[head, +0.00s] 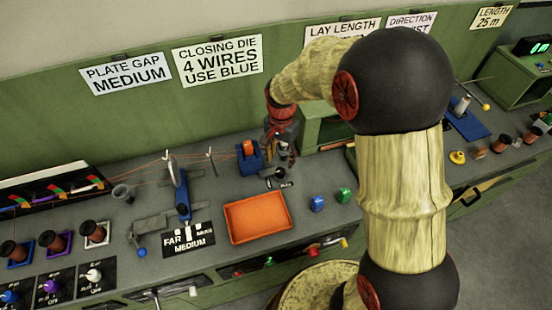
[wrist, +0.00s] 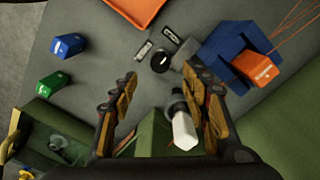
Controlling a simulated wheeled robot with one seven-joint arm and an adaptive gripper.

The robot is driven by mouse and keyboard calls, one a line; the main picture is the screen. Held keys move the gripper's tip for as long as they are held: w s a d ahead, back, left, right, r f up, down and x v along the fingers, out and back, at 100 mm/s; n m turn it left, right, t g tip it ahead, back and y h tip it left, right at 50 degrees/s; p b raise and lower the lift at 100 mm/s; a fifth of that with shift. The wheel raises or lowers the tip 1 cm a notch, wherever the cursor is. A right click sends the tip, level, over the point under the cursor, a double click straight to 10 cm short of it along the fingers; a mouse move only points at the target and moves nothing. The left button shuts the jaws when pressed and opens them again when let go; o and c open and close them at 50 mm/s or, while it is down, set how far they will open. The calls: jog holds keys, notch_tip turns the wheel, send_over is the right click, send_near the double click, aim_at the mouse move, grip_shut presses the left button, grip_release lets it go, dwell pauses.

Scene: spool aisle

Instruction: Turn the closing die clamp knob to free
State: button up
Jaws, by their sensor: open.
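The clamp knob (wrist: 160,62) is a small dark round knob with a pale mark, on the grey bench. Two small label plates (wrist: 144,49) lie beside it, too small to read. In the head view the knob (head: 272,184) is partly hidden by my gripper. The closing die stand is a blue block holding an orange die (wrist: 255,66), to the right of the knob in the wrist view. My gripper (wrist: 163,82) is open. Its fingers are spread, with the knob showing just beyond the fingertips, seemingly apart from them.
An orange tray (head: 232,232) lies in front of the knob. A blue block (head: 317,204) and a green block (head: 344,195) stand to the right. A white-ended part (wrist: 184,130) shows between my fingers. Orange wires run from the die stand. A green cabinet (head: 324,127) stands behind.

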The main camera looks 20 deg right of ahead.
aim_at(280, 171)
jog(key=shift+w+m, duration=0.15)
jog(key=shift+m, duration=0.15)
jog(key=shift+s+r+m, duration=0.15)
jog(key=shift+s+m, duration=0.05)
jog(key=shift+m, duration=0.1)
jog(key=shift+w+f, duration=0.1)
jog(key=shift+f, duration=0.1)
notch_tip(280, 171, down, 8)
jog(key=shift+r+b, duration=0.25)
jog(key=shift+b, duration=0.6)
jog(key=shift+c, duration=1.1)
jog(key=c, duration=0.9)
